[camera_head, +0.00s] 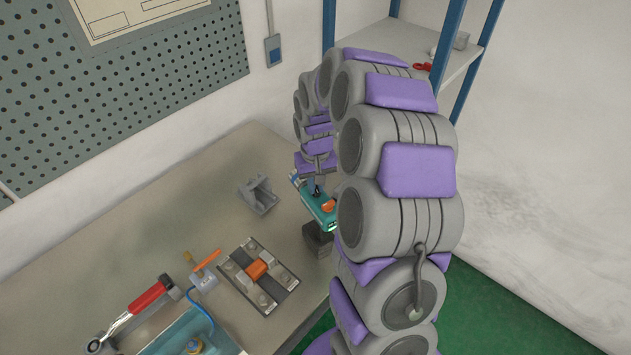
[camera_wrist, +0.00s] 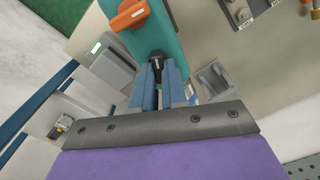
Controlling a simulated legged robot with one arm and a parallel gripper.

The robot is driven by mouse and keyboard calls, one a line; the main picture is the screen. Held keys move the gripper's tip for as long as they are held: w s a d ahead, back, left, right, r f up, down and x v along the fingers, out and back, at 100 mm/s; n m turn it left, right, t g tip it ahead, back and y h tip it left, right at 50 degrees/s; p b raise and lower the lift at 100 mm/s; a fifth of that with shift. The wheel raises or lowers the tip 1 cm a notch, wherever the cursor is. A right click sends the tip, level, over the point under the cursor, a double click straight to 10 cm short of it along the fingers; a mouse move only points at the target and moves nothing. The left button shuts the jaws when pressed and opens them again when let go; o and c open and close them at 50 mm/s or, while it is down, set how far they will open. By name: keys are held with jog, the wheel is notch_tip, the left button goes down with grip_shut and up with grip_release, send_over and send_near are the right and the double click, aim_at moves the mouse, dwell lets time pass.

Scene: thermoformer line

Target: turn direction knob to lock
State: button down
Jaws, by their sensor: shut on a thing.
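A teal device (camera_head: 318,213) stands at the right end of the bench on a dark block (camera_head: 317,238). It fills the top middle of the wrist view (camera_wrist: 165,35). An orange knob (camera_wrist: 128,15) sits on its face and also shows in the head view (camera_head: 328,205). A small black knob (camera_wrist: 157,62) is nearer to me on the same device. My gripper (camera_wrist: 158,74) has its blue fingers shut on the black knob, one on each side. The knob's lower part is hidden between the fingers. No lock marking is readable.
A grey bracket (camera_head: 259,196) stands left of the device. A clamp plate with an orange block (camera_head: 257,270), a toggle clamp (camera_head: 203,272), a red-handled tool (camera_head: 147,300) and a teal tray (camera_head: 190,335) lie further left. A blue-posted shelf (camera_head: 456,65) stands behind my arm.

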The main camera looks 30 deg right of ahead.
jog(key=shift+d+n, duration=0.15)
jog(key=shift+n, duration=0.75)
jog(key=c, duration=1.2)
grip_release()
jog(key=shift+o, duration=0.2)
notch_tip(320, 180, up, 17)
jog(key=shift+r+p, duration=0.15)
jog(key=shift+p, duration=0.15)
jog(key=shift+w, duration=0.1)
jog(key=s+a+f+n+b, duration=0.1)
jog(key=s+a+f+b, duration=0.15)
jog(key=s+a, duration=0.35)
jog(key=s+a+f+b, duration=0.25)
jog(key=s+a, duration=0.25)
jog(key=s, duration=0.4)
jog(key=s+a+f+g+b, duration=0.1)
jog(key=s+f, duration=0.3)
jog(key=s, duration=0.4)
jog(key=s+a+f+b, duration=0.2)
jog(key=s+f, duration=0.3)
jog(key=s, duration=0.4)
jog(key=shift+s+a+g+b, duration=0.25)
jog(key=shift+g+b, duration=0.15)
jog(key=shift+b, duration=0.35)
